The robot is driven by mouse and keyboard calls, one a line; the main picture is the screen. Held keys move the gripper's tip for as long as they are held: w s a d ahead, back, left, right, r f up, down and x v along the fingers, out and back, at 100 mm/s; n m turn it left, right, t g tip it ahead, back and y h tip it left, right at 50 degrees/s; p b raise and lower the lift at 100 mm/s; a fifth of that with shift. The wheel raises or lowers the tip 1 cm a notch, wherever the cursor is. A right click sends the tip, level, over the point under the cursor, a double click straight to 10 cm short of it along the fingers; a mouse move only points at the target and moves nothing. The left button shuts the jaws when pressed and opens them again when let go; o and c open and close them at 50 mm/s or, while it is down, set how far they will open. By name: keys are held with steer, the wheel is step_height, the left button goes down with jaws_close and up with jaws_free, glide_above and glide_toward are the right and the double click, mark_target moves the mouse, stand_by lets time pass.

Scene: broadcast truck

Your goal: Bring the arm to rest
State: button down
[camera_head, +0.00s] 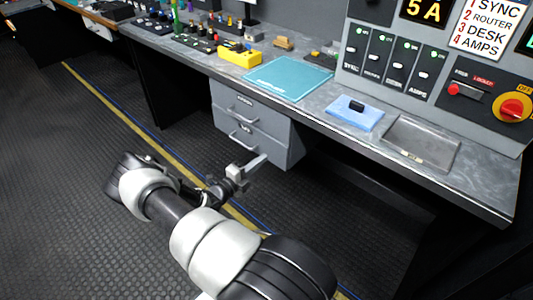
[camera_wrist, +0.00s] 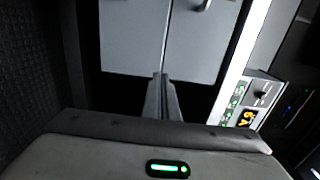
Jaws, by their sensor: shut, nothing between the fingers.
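My arm reaches in from the bottom of the head view over the dark floor. My gripper (camera_head: 254,164) is in front of the grey drawer unit under the desk and below the desktop's height in the picture. Its fingers are shut and hold nothing. In the wrist view my gripper (camera_wrist: 162,78) shows as two fingers pressed together, pointing at the grey drawer fronts. I cannot tell how far the fingertips are from the drawers.
The grey drawer unit (camera_head: 240,112) has both drawers shut. The desk (camera_head: 330,92) bears a teal mat (camera_head: 288,77), a yellow block holder (camera_head: 239,57), a blue pad (camera_head: 352,116) with a black item, and a shallow tray (camera_head: 425,130). A control panel (camera_head: 440,60) stands at the right. Open floor (camera_head: 60,190) lies left.

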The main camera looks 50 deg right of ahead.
steer(key=a, duration=0.7)
steer(key=s+a+r+m+g+y, duration=0.2)
steer(key=a+r+m+y, duration=0.4)
steer(key=r+m, duration=0.5)
steer(key=s+a+r+m+g+y, duration=0.2)
steer(key=a+r+m+y, duration=0.2)
steer(key=a+r+m, duration=0.55)
steer(key=s+a+r+m+t+y, duration=0.5)
steer(key=a+r+m, duration=0.3)
steer(key=r, duration=0.3)
steer(key=s+a+r+m+t+y, duration=0.3)
steer(key=s+a+r+m+t, duration=0.1)
steer(key=s+a+r+m, duration=0.5)
step_height(320, 180, up, 19)
steer(key=w+n+p, duration=0.1)
steer(key=p, duration=1.7)
steer(key=shift+w+d+p, duration=0.2)
steer(key=shift+w+p, duration=0.05)
steer(key=shift+p, duration=0.05)
steer(key=shift+f, duration=0.15)
